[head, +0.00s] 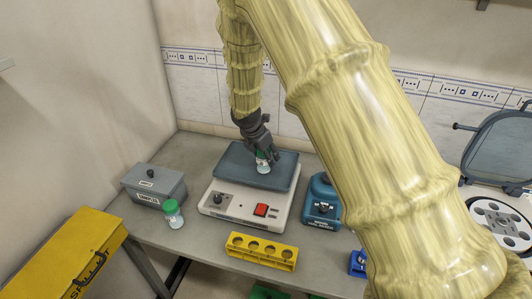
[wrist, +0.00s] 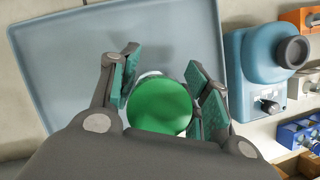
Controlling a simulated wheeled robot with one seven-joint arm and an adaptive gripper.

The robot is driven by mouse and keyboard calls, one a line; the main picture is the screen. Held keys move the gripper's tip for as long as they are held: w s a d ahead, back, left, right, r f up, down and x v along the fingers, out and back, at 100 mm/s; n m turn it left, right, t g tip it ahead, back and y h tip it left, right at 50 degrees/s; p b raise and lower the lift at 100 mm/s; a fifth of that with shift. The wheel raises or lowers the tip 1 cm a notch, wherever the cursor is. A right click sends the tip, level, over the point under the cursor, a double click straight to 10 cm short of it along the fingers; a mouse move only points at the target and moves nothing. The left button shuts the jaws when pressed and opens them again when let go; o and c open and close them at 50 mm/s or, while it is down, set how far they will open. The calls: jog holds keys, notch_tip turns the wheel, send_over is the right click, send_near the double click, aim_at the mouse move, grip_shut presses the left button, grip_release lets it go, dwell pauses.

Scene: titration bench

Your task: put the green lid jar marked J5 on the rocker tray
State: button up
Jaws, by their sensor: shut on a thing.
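My gripper (head: 262,152) is shut on a green lid jar (head: 263,166), over the middle of the blue-grey rocker tray (head: 232,165). In the wrist view, the fingers of my gripper (wrist: 163,92) stand on either side of the jar's round green lid (wrist: 160,107), with the tray (wrist: 75,62) below. The jar looks upright, at or just above the tray surface; I cannot tell if it touches. Its marking is not readable. A second green lid jar (head: 173,214) stands on the bench to the left of the rocker, its label too small to read.
The rocker's white base (head: 238,210) has a red switch. A grey lidded box (head: 155,186) stands left, a blue vortex-like device (head: 322,202) right, and a yellow rack (head: 261,251) in front. A yellow case (head: 75,250) is at far left. Bench space left of the rocker is partly free.

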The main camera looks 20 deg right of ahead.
jog(key=shift+f, duration=0.1)
jog(key=o, duration=1.2)
jog(key=shift+c, duration=0.2)
jog(key=b+v, duration=0.3)
jog(key=v, duration=0.9)
